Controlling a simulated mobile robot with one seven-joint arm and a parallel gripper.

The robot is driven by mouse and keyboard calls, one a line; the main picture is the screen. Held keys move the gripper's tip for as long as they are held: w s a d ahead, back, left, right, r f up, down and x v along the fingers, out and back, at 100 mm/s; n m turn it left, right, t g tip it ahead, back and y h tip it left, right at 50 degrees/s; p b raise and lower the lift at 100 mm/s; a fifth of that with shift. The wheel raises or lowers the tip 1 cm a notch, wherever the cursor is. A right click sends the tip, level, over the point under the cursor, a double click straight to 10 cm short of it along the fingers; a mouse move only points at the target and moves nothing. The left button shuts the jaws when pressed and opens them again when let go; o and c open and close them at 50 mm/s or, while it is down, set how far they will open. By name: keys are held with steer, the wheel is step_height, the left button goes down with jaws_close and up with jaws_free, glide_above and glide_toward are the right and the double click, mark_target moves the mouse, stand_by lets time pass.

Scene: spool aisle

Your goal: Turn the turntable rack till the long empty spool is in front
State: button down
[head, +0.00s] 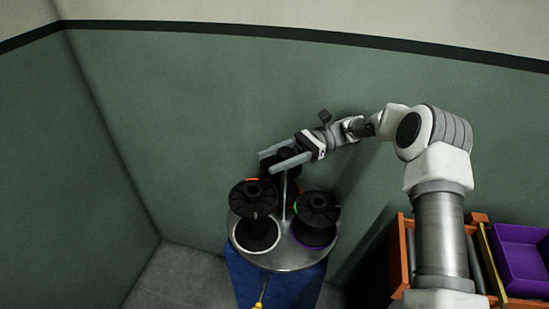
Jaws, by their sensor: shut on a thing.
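The turntable rack (286,261) is a round grey metal disc with a thin upright post (284,193) near its middle. Several black spools stand on it. The front-left spool (254,196) has a pale ring at its base and a little orange near its top flange. The front-right spool (317,207) shows purple at its base and a bit of green at its edge. The back spool (290,156) is mostly hidden by my gripper (267,163), whose fingers lie either side of its dark top and look closed on it. I cannot tell which spool is long and empty.
The rack stands on a blue base (256,287) with a yellow item (258,305) at its front. Green walls meet in a corner behind and left. An orange crate (404,263) and a purple bin (523,255) are at right. Grey floor (180,280) is clear at left.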

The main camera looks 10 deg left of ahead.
stand_by(0.4)
steer(key=shift+c, duration=1.1)
jaws_free()
steer(key=d+r+p, duration=0.2)
steer(key=d+r, duration=0.9)
steer(key=shift+d, duration=0.35)
